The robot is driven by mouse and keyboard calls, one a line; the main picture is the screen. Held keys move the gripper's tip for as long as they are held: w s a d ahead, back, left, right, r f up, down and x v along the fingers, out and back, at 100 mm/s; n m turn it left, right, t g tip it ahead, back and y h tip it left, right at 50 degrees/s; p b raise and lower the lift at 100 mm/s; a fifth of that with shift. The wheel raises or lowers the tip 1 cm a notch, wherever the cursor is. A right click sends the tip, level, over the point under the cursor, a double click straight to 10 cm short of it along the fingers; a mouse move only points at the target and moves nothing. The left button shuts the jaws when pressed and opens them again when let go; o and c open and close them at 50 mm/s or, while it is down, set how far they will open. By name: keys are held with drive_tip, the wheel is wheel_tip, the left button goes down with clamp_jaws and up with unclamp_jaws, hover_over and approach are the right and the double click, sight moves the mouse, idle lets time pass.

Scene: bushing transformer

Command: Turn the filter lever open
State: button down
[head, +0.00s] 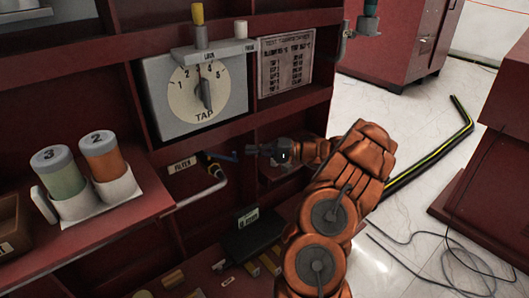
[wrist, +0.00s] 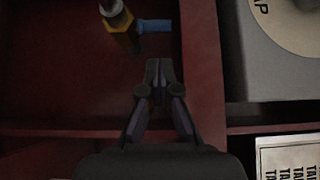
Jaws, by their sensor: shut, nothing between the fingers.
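The filter valve (head: 207,160) is a yellow-and-black fitting on a silver pipe, beside a "FILTER" label (head: 181,164). Its blue lever (head: 224,157) points to the right, toward my gripper (head: 250,151). In the wrist view, the valve (wrist: 121,25) is at the top, left of centre, and the blue lever (wrist: 155,26) sticks out to its right. My gripper (wrist: 158,70) is shut and empty there, with its fingertips just below the lever in the picture. A small gap shows between them, and I see no contact.
A grey box with a TAP dial (head: 203,91) sits above the valve; its corner shows in the wrist view (wrist: 285,70). Two jars (head: 80,165) stand on the left shelf. A dark box (head: 252,231) is below. Red cabinet dividers (wrist: 202,90) surround the gripper.

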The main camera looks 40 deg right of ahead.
drive_tip(key=shift+a+b, duration=0.4)
drive_tip(key=shift+a, duration=1.05)
drive_tip(key=shift+s+a, duration=0.1)
drive_tip(key=shift+a, duration=0.1)
drive_tip(key=shift+s+a+m+t+h+b, duration=0.1)
drive_tip(key=shift+m+t+h+b, duration=0.2)
drive_tip(key=shift+h, duration=0.1)
